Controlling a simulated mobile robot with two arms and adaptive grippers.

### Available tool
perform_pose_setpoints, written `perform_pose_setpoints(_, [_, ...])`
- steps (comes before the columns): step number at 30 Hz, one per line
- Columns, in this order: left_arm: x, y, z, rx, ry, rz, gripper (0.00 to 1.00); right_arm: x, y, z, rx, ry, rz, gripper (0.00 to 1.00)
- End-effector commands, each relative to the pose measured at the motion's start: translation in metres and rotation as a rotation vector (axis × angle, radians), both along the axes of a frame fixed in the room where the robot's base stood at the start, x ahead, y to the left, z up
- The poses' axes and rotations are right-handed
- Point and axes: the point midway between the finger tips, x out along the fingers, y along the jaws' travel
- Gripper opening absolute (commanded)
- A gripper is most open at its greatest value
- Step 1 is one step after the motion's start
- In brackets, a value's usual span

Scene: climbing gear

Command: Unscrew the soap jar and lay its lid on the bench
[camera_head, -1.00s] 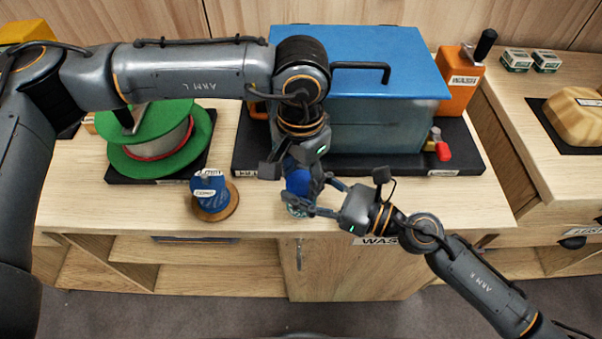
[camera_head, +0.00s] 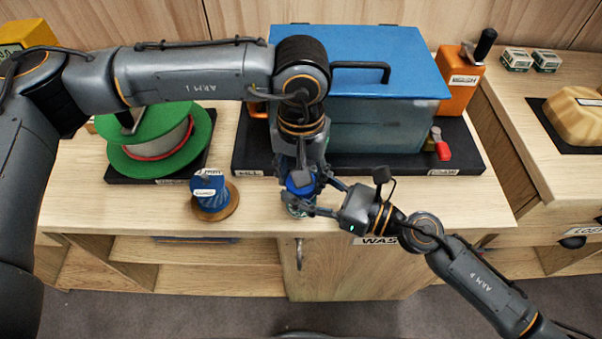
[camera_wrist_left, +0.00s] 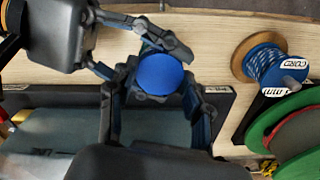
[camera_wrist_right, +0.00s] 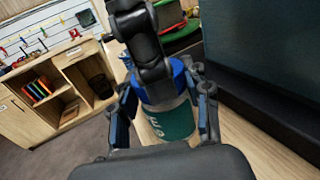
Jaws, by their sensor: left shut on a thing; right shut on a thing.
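The soap jar (camera_wrist_right: 172,122) stands upright near the bench's front edge, with a teal label in the right wrist view. Its round blue lid (camera_wrist_left: 158,74) is on top, and no gap between lid and jar shows. My left gripper (camera_head: 299,182) points down from above and is shut on the lid, with a finger on either side in the left wrist view. My right gripper (camera_head: 316,196) reaches in from the right and is shut on the jar's body. In the head view, fingers hide most of the jar.
A blue-lidded wash tank (camera_head: 385,125) stands behind on a black mat (camera_head: 460,158). A blue cord spool (camera_head: 208,190) and a larger green spool (camera_head: 130,165) are to the left. The bench (camera_head: 440,205) is bare right of the jar, in front of the mat.

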Motion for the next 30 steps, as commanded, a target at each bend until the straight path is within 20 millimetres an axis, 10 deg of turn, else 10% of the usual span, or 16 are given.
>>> perform_pose_setpoints(20, [0.0003,0.0001,0.0007,0.000,-0.002,-0.001,0.12,-0.0002,-0.0006,-0.0028,-0.005,0.004,0.000,0.00])
perform_pose_setpoints(21, [0.0003,0.0001,0.0007,0.000,-0.002,-0.001,0.56,-0.0002,-0.0006,-0.0028,-0.005,0.004,0.000,0.00])
perform_pose_setpoints(23, [0.0003,0.0001,0.0007,0.000,-0.002,-0.001,0.68,-0.0002,-0.0006,-0.0028,-0.005,0.004,0.000,0.00])
perform_pose_setpoints(30, [0.0002,0.0001,0.0003,0.001,-0.001,-0.001,0.72,-0.0002,-0.0004,-0.0027,-0.005,0.004,0.000,0.00])
